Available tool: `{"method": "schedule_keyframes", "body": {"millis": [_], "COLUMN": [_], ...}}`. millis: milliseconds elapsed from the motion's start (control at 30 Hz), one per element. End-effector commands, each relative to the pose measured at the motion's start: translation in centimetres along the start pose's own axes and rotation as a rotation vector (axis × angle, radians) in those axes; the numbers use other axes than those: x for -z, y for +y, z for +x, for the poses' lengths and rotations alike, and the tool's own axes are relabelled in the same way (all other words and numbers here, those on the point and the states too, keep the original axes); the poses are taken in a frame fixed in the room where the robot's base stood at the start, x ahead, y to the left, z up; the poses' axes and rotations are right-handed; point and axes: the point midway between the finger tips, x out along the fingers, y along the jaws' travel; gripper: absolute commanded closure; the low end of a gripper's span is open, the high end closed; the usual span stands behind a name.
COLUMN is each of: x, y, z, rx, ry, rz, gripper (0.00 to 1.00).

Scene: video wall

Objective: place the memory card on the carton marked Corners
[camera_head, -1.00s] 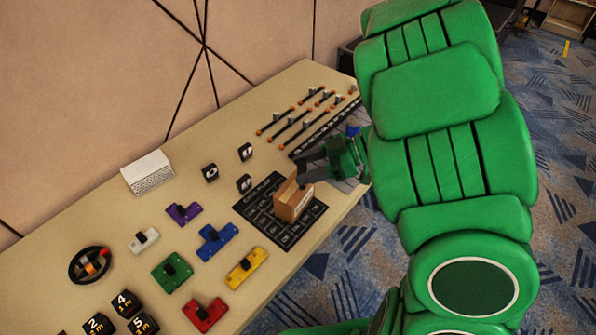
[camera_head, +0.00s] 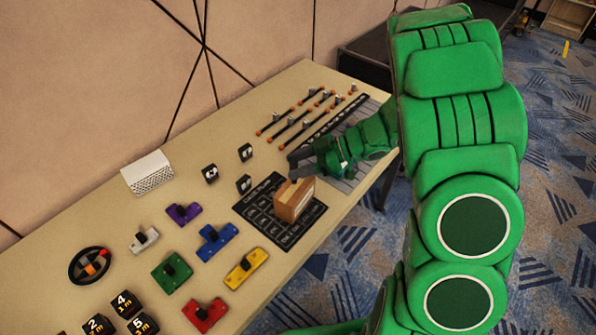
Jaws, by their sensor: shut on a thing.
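A brown carton (camera_head: 297,201) stands upright on a black printed mat (camera_head: 262,222) near the table's front edge. A pale label shows on its side, but the writing is too small to read. My gripper (camera_head: 294,169) is at the carton's top, its dark fingers reaching in from the right. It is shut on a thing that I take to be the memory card. The card itself is too small and hidden by the fingers to make out. I cannot tell whether the fingers touch the carton.
Rods (camera_head: 290,127) lie behind my gripper.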

Motion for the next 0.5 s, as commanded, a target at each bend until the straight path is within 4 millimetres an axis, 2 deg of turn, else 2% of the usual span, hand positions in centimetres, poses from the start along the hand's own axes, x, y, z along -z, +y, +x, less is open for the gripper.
{"method": "schedule_keyframes", "body": {"millis": [267, 500], "x": [-0.6, -2.6], "y": [0.6, 0.6], "z": [0.4, 1.2], "rx": [0.000, -0.001], "ry": [0.002, 0.003], "rz": [0.001, 0.002], "gripper": [0.83, 0.83]}}
